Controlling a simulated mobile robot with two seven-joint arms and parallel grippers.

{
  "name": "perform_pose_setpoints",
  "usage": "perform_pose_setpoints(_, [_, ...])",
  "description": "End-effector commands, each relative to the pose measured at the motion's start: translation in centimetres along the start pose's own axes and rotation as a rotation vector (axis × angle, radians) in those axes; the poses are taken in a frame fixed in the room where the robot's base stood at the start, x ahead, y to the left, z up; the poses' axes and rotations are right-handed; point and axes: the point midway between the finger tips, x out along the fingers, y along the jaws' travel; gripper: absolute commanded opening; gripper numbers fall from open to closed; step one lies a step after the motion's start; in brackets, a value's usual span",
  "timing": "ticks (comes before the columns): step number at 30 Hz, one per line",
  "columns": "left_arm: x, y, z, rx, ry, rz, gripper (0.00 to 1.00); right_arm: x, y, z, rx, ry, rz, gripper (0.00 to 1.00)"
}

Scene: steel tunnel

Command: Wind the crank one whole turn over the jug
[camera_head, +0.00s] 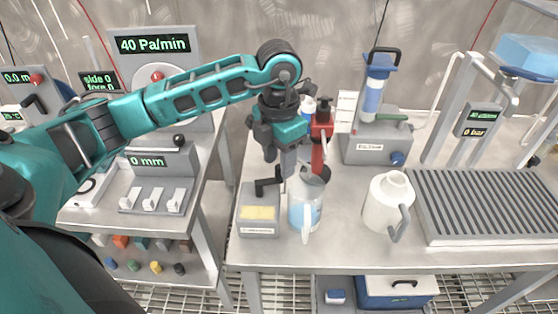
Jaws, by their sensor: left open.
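My left gripper (284,172) points down over the front table and is open. Its fingers are beside the upright end of a black crank (266,187); I cannot tell whether they touch it. The crank sits on a small grey box (258,228) with a yellow panel. A clear jug (303,216) with bluish contents and a pale handle stands upright just right of the box. The gripper partly covers the area above the jug's rim. My right gripper is not in view.
A white jug (386,206) with a grey handle stands to the right, beside a grey slatted tray (480,205). A red device (321,140) stands close behind the clear jug. A grey pump box (365,148) is farther back. The front table strip is clear.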

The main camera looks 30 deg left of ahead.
Motion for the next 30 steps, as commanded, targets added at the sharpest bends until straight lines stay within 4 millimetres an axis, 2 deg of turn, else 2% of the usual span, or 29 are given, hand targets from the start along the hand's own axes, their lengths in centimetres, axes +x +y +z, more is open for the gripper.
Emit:
perform_pose_setpoints(4, [1.05,-0.03,-0.02,0.001,0.000,0.000,0.46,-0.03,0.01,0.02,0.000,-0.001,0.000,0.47])
perform_pose_setpoints(13, [1.22,-0.03,0.00,0.001,0.000,0.000,0.46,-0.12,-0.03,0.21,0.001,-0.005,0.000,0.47])
perform_pose_setpoints(27, [1.18,-0.02,0.01,0.001,-0.001,0.000,0.01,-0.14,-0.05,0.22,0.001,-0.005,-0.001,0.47])
perform_pose_setpoints(30, [1.17,-0.02,0.01,0.001,-0.001,0.000,0.00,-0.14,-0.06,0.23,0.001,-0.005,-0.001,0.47])
